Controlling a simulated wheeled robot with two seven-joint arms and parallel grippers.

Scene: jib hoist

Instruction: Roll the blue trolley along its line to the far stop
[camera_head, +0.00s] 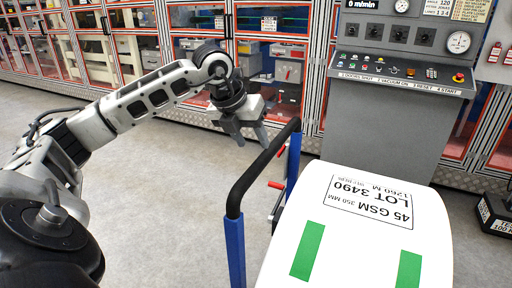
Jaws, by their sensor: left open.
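The blue trolley's frame shows as blue posts (235,252) at lower centre, joined at the top by a black handle bar (262,172) that slants up to the right. A large white roll (390,250) with a printed lot label and green strips lies right beside the handle. My left gripper (253,140) is open and empty, pointing down just left of the bar's far end. It looks apart from the bar, though the depth gap is hard to judge. My right gripper is not in view. The trolley's wheels, its line and the far stop cannot be made out.
A grey control console (395,110) with gauges and buttons stands behind the roll. Glass-fronted cabinets (130,45) with red and silver frames line the back. A dark box (494,215) sits on the floor at right. The grey floor (170,215) left of the trolley is clear.

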